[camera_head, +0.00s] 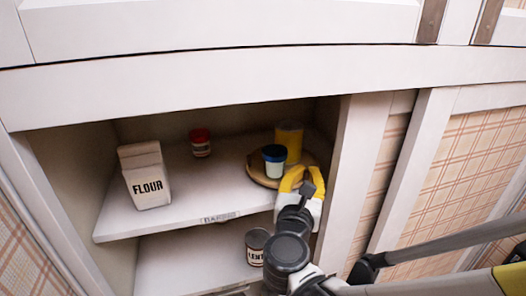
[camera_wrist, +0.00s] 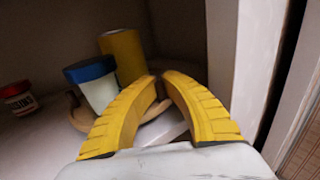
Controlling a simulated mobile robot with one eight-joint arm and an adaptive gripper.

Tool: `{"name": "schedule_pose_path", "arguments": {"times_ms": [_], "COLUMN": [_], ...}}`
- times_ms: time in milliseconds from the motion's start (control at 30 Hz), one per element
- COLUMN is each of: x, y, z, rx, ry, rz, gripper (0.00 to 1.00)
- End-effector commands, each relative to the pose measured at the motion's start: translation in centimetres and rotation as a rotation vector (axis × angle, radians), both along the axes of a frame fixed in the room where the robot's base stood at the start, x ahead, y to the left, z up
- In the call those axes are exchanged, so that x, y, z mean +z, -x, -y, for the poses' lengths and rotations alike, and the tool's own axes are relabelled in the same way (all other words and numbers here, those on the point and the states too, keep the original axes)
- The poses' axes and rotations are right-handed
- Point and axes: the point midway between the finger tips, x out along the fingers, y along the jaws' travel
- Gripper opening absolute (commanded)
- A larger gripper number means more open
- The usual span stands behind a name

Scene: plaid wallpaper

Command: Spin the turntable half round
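The wooden turntable (camera_head: 258,177) sits at the right end of the upper cupboard shelf. A jar with a dark blue lid (camera_head: 274,160) and a taller yellow canister (camera_head: 290,138) stand on it. In the wrist view the blue-lidded jar (camera_wrist: 97,88) and the yellow canister (camera_wrist: 123,55) are beyond my fingers. The turntable's rim (camera_wrist: 76,113) shows behind and between them, partly hidden.
A flour bag (camera_head: 148,176) stands at the shelf's left, and a small red-lidded jar (camera_head: 200,143) at the back. A labelled can (camera_head: 257,246) stands on the lower shelf. The cupboard's right post (camera_head: 352,165) is close beside my gripper. The shelf's front middle is clear.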

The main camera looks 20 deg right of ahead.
Motion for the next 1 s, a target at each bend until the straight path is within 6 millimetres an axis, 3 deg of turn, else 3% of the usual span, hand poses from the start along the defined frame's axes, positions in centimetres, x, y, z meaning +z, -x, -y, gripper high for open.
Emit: {"name": "schedule_pose_path", "arguments": {"times_ms": [167,300,667,1000], "x": [-0.3,-0.3,-0.1,-0.2], "y": [0.4,0.3,0.8,6.3], "z": [0.3,0.3,-0.4,-4.0], "rx": [-0.01,-0.008,-0.002,0.002], "ry": [-0.007,-0.007,-0.003,-0.004], "rz": [-0.002,-0.002,-0.001,-0.002], "gripper": [0.0,0.33,0.33,0.33]}}
